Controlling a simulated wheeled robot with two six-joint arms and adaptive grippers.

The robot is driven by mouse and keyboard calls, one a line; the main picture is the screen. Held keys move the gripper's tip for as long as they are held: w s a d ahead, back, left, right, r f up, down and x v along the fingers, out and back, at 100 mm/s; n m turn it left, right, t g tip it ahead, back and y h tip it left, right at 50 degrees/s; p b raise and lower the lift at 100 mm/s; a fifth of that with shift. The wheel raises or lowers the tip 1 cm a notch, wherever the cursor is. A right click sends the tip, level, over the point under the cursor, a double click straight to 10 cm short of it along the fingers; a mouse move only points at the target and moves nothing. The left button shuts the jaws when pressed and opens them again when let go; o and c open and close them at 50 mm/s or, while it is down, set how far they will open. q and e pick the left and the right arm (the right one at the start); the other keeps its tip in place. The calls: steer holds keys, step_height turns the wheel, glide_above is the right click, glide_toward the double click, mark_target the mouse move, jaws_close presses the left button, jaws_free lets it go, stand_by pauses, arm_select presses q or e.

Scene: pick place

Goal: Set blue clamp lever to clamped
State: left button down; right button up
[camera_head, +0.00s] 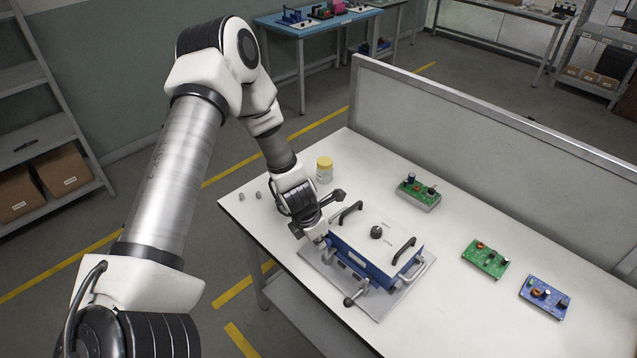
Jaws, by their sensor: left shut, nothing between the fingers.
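A blue fixture (352,266) with a pale top plate stands on a grey base plate near the table's front edge. A lever with a black ball knob (350,301) sticks out from its front. Another dark knobbed part (338,195) shows at its back left, beside my wrist. I cannot tell which lever is the blue clamp lever or how it is set. My left gripper (320,240) is shut and empty at the fixture's left end, pointing down. Its fingertips are small, and I cannot tell whether they touch the fixture. My right gripper is not in view.
Two black handles and a black knob (376,232) rise from the fixture's top. A yellow-lidded jar (324,170) stands behind my wrist. Green boards (485,259) and a blue board (545,297) lie to the right. A grey panel (480,150) bounds the table's back.

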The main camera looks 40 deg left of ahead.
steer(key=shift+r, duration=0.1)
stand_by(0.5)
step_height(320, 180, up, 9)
steer(key=p, duration=0.9)
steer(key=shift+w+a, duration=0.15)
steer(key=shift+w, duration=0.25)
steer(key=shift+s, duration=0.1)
